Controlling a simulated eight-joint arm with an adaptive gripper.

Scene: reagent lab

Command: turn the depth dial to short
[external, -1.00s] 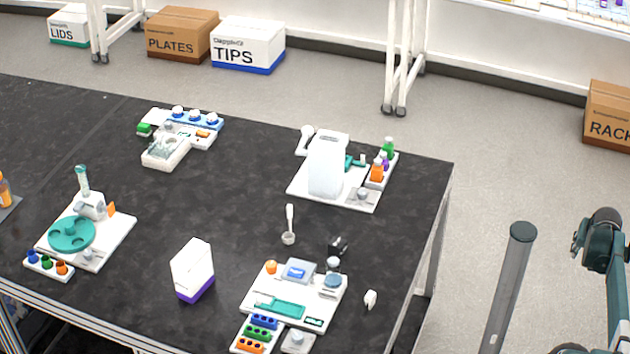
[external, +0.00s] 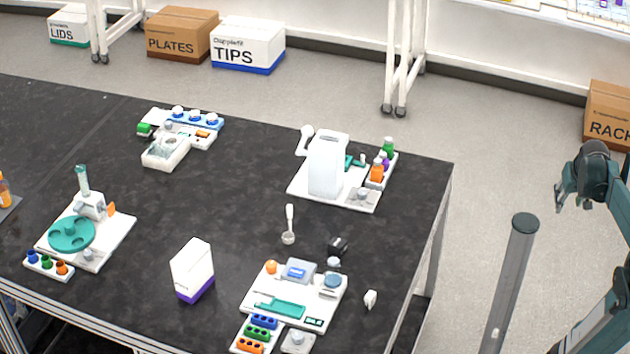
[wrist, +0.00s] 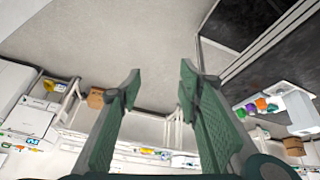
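The depth dial cannot be told for sure at this size. Small round knobs show on several white stations in the external view: a blue-grey round part (external: 333,280) on the front right station (external: 255,290), a pale knob (external: 297,338) in front of it, and a grey knob (external: 361,195) at the back right station. No markings on them are readable. My gripper (external: 562,196) is at the right, beyond the table's right edge and away from all stations. In the wrist view my gripper (wrist: 160,76) has its two green fingers apart with nothing between them.
A grey post (external: 511,285) stands between my arm and the table. Open floor lies right of the table.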

